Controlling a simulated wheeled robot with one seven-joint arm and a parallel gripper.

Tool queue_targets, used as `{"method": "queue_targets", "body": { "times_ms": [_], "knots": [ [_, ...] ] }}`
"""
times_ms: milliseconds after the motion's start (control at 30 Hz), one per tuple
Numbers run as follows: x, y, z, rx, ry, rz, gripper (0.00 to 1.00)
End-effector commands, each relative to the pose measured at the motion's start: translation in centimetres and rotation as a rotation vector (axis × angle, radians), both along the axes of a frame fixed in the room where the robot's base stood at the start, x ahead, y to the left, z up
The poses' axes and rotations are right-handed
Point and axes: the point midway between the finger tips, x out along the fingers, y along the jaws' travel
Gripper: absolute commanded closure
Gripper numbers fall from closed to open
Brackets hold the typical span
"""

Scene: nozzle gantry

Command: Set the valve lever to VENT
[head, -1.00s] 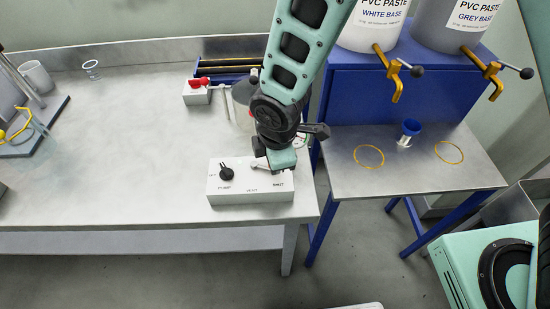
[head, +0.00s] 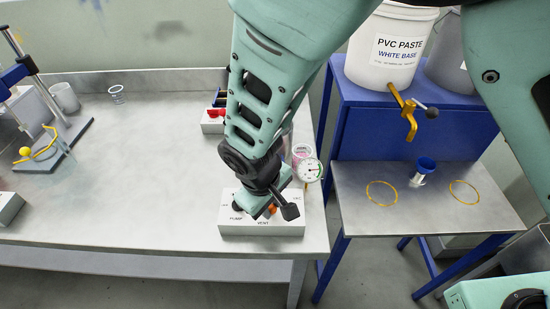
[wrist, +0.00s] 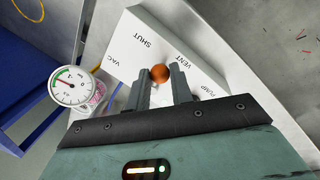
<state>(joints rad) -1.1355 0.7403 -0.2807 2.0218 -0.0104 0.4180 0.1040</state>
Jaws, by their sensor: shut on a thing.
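The white valve box (head: 290,230) sits at the front right of the bench; its face also shows in the wrist view (wrist: 190,35). It bears the words VAC, SHUT, VENT and PUMP. The lever's orange ball knob (wrist: 160,73) is between the fingers of my gripper (wrist: 161,76), which is shut on it. The knob (head: 272,209) lies close to the VENT word in the head view. The lever's shaft and pivot are hidden by my gripper (head: 266,211), so its exact pointing cannot be told. The black pump knob (head: 237,206) is beside my gripper at the left.
A round gauge (wrist: 72,87) on a jar stands just behind the box; it also shows in the head view (head: 309,169). A box with a red handle (head: 213,120) is farther back. The bench left of the valve box is clear.

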Motion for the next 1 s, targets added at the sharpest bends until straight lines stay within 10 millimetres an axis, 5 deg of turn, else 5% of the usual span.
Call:
{"method": "queue_targets", "body": {
  "times_ms": [400, 1000],
  "knots": [
    [0.0, 1.3, 0.1, 0.002, 0.000, -0.236, 1.00],
    [0.0, 1.6, 0.1, 0.003, -0.001, -0.290, 1.00]
  ]
}}
